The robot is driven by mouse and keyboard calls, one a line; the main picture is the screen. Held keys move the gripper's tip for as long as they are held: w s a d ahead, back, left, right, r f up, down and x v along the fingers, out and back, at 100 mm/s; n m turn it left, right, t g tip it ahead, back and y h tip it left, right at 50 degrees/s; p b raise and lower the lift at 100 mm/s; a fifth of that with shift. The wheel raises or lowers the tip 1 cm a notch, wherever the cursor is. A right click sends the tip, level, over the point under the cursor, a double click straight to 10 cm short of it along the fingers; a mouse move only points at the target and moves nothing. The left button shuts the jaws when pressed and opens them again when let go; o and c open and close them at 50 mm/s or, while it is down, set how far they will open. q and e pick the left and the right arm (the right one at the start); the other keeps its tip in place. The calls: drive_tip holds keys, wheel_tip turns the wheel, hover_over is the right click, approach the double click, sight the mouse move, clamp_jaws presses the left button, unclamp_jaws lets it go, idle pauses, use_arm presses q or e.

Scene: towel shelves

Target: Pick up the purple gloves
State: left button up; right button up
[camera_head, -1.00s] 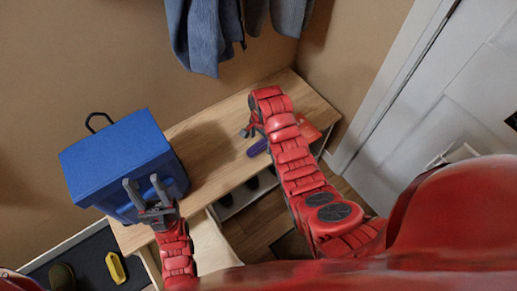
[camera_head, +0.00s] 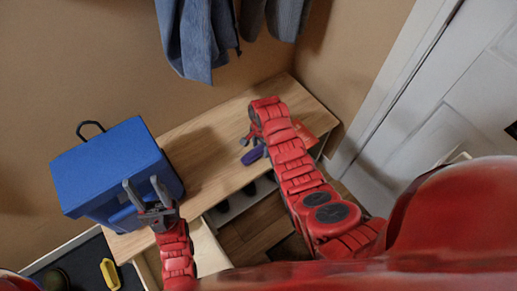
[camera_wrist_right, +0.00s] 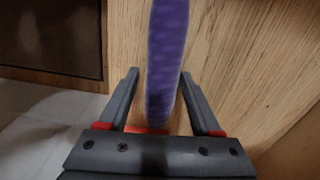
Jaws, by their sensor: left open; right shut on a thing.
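The purple gloves (camera_head: 253,155) show as a small purple piece by my right gripper (camera_head: 250,136), over the wooden bench. In the right wrist view the purple gloves (camera_wrist_right: 167,60) stand as a narrow strip between the two fingers of my right gripper (camera_wrist_right: 160,90), which is shut on them. Most of the gloves is hidden by my right arm in the head view. My left gripper (camera_head: 148,194) is open and empty, its two fingers pointing up in front of the blue box.
A blue box (camera_head: 110,165) with a dark handle stands on the left of the wooden bench (camera_head: 210,160). A red flat thing (camera_head: 318,140) lies near the bench's right end. Blue-grey clothes (camera_head: 195,40) hang above. Shoes sit beneath. A yellow thing (camera_head: 110,274) lies at lower left.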

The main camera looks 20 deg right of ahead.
sight(260, 147)
drive_tip(key=shift+a, duration=0.1)
drive_tip(key=shift+c, duration=1.3)
drive_tip(key=shift+w+r, duration=0.1)
drive_tip(key=shift+r, duration=0.5)
wheel_tip(260, 147, up, 3)
drive_tip(key=shift+f, duration=0.2)
drive_tip(key=s+a, duration=0.1)
drive_tip(key=s, duration=0.1)
drive_tip(key=s+a, duration=0.1)
drive_tip(key=a, duration=0.1)
drive_tip(key=s+a, duration=0.1)
drive_tip(key=s, duration=0.1)
drive_tip(key=shift+s+a+r, duration=0.15)
drive_tip(key=shift+s+a, duration=0.15)
drive_tip(key=shift+s, duration=0.05)
drive_tip(key=s+a+p, duration=0.1)
drive_tip(key=s, duration=0.1)
drive_tip(key=s+a+p, duration=0.1)
drive_tip(key=s+a, duration=0.1)
drive_tip(key=s+a+r+p, duration=0.1)
drive_tip(key=s+a, duration=0.1)
drive_tip(key=shift+s+a, duration=0.25)
drive_tip(key=shift+s, duration=0.05)
